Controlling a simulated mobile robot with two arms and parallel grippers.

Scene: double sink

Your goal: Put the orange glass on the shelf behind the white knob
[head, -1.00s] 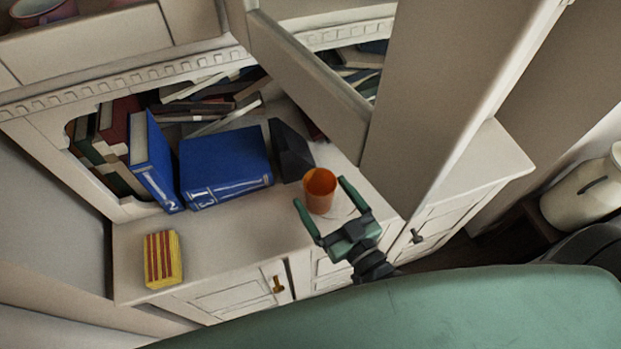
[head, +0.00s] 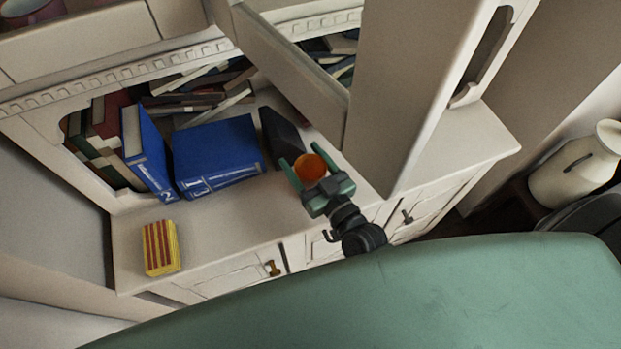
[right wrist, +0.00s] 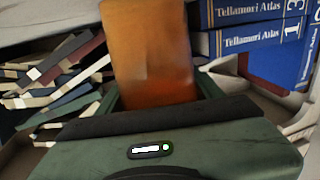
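The orange glass (head: 310,167) stands on the cream cabinet top, to the right of a black box. My right gripper (head: 306,160) is around it, one green finger on each side. In the right wrist view the glass (right wrist: 150,55) fills the space between the fingers, with its lower part hidden by my gripper's body. The fingers lie very close to its sides, but I cannot tell if they press on it. I cannot make out a white knob. The left gripper is out of view.
Blue atlases (head: 217,155) and the black box (head: 282,137) stand left of the glass. A thick cream upright (head: 410,90) rises just to its right. A yellow-and-red striped box (head: 160,247) stands at the left. The cabinet top (head: 215,222) between is clear.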

